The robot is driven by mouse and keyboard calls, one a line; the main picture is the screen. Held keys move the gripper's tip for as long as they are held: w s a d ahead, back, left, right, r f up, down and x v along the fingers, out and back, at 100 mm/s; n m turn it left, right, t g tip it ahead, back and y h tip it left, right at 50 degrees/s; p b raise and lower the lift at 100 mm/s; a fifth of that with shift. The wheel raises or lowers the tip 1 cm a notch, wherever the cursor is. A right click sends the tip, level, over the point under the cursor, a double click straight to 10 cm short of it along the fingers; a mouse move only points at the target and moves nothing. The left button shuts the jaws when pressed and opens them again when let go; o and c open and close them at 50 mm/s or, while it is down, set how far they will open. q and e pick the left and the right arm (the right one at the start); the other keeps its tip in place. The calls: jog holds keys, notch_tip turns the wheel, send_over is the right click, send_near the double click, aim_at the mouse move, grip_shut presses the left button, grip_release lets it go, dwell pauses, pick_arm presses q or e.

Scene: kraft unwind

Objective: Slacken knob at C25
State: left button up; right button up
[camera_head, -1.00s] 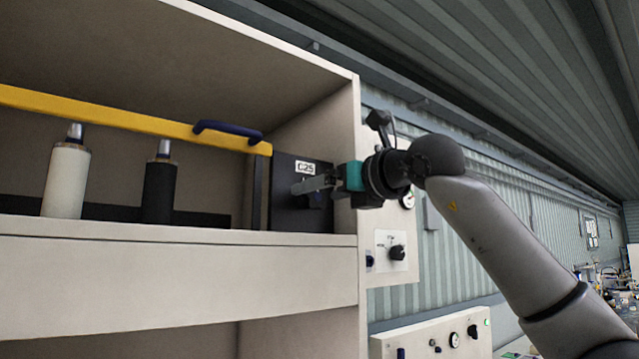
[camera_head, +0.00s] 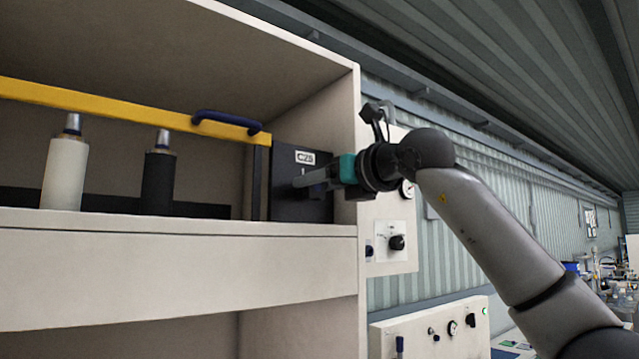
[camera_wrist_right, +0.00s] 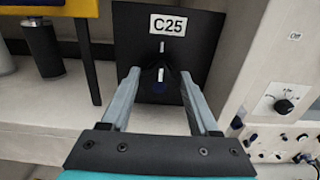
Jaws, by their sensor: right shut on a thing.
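The dark panel labelled C25 (camera_head: 285,207) stands at the right end of the shelf. It also shows in the right wrist view (camera_wrist_right: 195,50). In the head view the right gripper (camera_head: 300,181) reaches the panel from the right and hides most of the knob. My left gripper is not in view.
A yellow bar (camera_head: 120,108) with a blue handle (camera_head: 226,123) crosses left of the panel. A cabinet side wall and a control plate with a black knob (camera_head: 397,242) are at the right.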

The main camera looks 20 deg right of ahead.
jog(key=c, duration=0.4)
jog(key=shift+o, duration=0.2)
jog(key=shift+r+n, duration=0.1)
jog(key=shift+n, duration=0.3)
jog(key=n+p, duration=0.1)
jog(key=n, duration=0.3)
jog(key=shift+s+a+n+p, duration=0.1)
jog(key=shift+s+n+p, duration=0.05)
jog(key=shift+n+p, duration=0.15)
jog(key=n+p, duration=0.1)
jog(key=n, duration=0.4)
jog(key=shift+s+a+n, duration=0.1)
jog(key=shift+n, duration=0.2)
jog(key=n+p, duration=0.2)
jog(key=n, duration=0.4)
jog(key=shift+s, duration=0.1)
jog(key=n, duration=0.3)
jog(key=n+p, duration=0.1)
jog(key=n, duration=0.1)
jog(key=shift+f+n, duration=0.25)
jog(key=shift+n, duration=0.05)
